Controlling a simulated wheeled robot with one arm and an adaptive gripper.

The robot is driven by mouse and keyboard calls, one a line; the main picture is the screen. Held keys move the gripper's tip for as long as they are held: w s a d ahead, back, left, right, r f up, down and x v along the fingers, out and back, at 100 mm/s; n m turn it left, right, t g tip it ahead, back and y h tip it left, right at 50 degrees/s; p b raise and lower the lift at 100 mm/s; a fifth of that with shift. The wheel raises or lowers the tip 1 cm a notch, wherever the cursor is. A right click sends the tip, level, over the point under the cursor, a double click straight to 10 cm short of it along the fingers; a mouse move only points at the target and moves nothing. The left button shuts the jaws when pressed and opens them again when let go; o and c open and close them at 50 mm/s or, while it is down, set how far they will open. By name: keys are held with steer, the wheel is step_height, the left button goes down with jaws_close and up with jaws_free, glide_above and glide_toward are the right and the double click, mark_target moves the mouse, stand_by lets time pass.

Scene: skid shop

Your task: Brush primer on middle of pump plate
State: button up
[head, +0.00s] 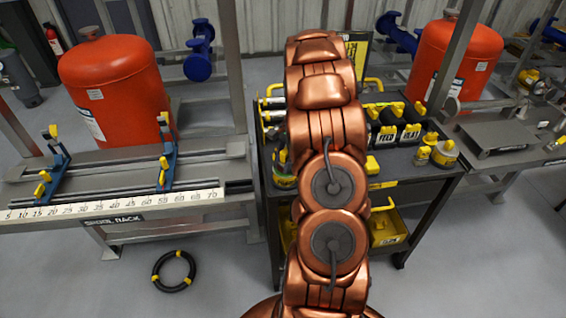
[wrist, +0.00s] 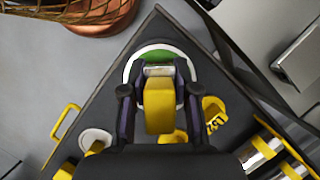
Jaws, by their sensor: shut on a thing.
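My gripper (wrist: 158,98) is shut on a yellow-handled brush (wrist: 159,112) in the wrist view. The brush's pale ferrule points at a round pot (wrist: 135,72) with a white rim and green inside. I cannot tell whether the bristles touch the green. The pot stands near a corner of the dark cart top. In the head view my copper arm hides the gripper and brush; a pot with a green band (head: 284,181) shows at the cart's left edge. A flat grey plate (head: 495,137) lies on the right-hand skid; I cannot tell whether it is the pump plate.
The dark cart (head: 420,178) carries black cylinders marked FEED and HEAT (head: 385,133) and yellow-handled parts. A skid rack (head: 130,208) with blue clamps and an orange tank (head: 112,85) stands left. A black ring (head: 174,271) lies on the floor; open floor surrounds it.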

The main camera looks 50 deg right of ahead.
mark_target(284, 153)
steer(key=shift+r+p, duration=0.9)
steer(key=shift+r, duration=2.55)
